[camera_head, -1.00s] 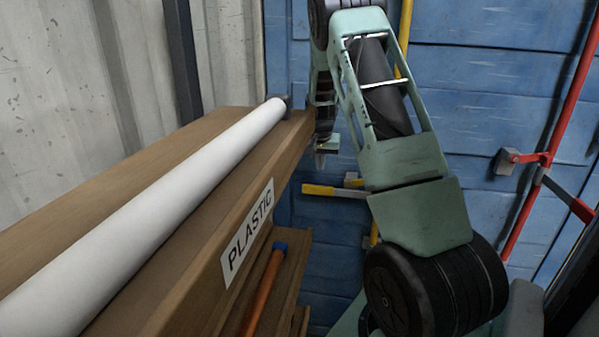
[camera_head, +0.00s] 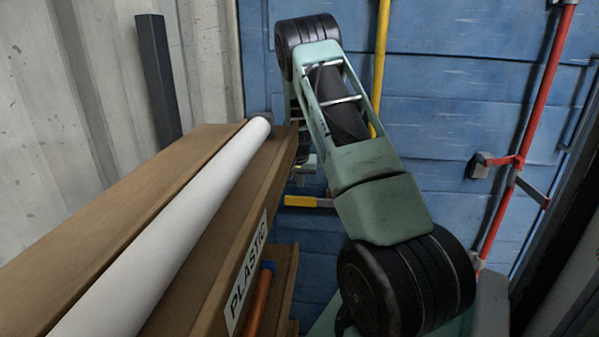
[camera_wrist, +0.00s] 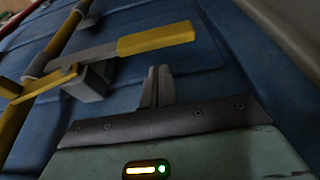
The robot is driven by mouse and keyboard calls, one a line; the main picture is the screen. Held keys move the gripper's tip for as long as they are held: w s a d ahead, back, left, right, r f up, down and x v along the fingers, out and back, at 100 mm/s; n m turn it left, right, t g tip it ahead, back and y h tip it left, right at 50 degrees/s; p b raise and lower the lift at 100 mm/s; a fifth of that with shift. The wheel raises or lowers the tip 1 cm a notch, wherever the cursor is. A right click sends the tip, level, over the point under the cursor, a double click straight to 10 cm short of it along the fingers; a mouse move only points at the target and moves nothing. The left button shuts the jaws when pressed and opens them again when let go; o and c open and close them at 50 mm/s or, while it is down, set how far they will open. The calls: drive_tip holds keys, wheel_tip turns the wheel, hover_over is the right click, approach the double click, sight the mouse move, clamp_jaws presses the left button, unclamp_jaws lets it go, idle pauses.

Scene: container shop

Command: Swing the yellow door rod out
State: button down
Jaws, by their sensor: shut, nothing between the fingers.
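The yellow door rod (camera_head: 381,65) stands upright against the blue door, partly hidden behind my arm in the head view. It also shows at the upper left of the wrist view (camera_wrist: 56,40). Its handle, a grey bar with a yellow grip (camera_wrist: 157,39), lies across the door and seems to rest at a grey bracket. The grip (camera_head: 300,201) shows beside the shelf in the head view. My gripper (camera_wrist: 159,70) is shut and empty, its fingertips just below the grip in the wrist view. Whether they touch the handle, I cannot tell. In the head view the gripper is partly hidden.
A wooden shelf (camera_head: 215,265) labelled PLASTIC bears a long white tube (camera_head: 165,230) at left, close to my arm. A red door rod (camera_head: 535,110) with its own handle is at right. A corrugated wall (camera_head: 60,110) and a dark post (camera_head: 158,80) stand behind the shelf.

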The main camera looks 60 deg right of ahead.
sight(301, 190)
drive_tip(key=shift+p+x, duration=0.7)
drive_tip(key=shift+x, duration=1.75)
drive_tip(key=shift+s, duration=0.1)
